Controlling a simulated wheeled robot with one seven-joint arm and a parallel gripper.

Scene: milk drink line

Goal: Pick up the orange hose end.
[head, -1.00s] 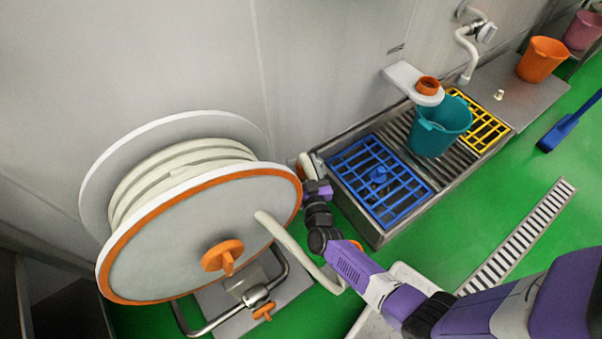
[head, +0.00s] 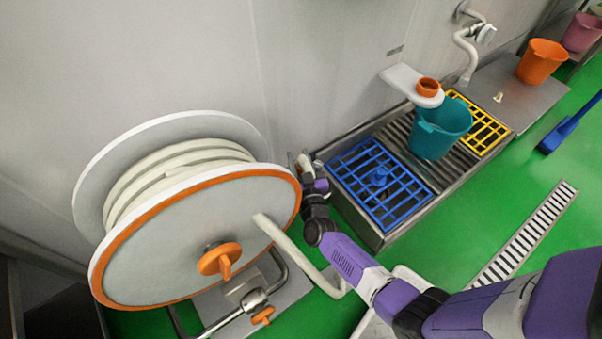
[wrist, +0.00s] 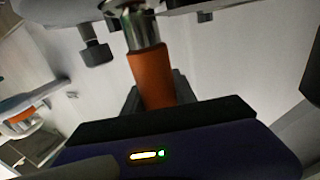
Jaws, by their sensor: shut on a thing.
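The orange hose end (wrist: 151,72) stands between the fingers of my gripper (wrist: 157,95) in the wrist view, with a shiny metal fitting above its orange sleeve. My gripper is shut on it. In the head view my gripper (head: 307,170) is beside the right rim of the large hose reel (head: 160,252), close to the wall. The hose end is small and mostly hidden there. The white hose (head: 178,170) is wound on the reel between its two discs.
To the right of my gripper is a metal drain trough with a blue grate (head: 352,160), a yellow grate (head: 462,104) and a teal bucket (head: 440,130). A white wall bracket (head: 405,80) holds an orange ring. Green floor (head: 460,205) is free in front.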

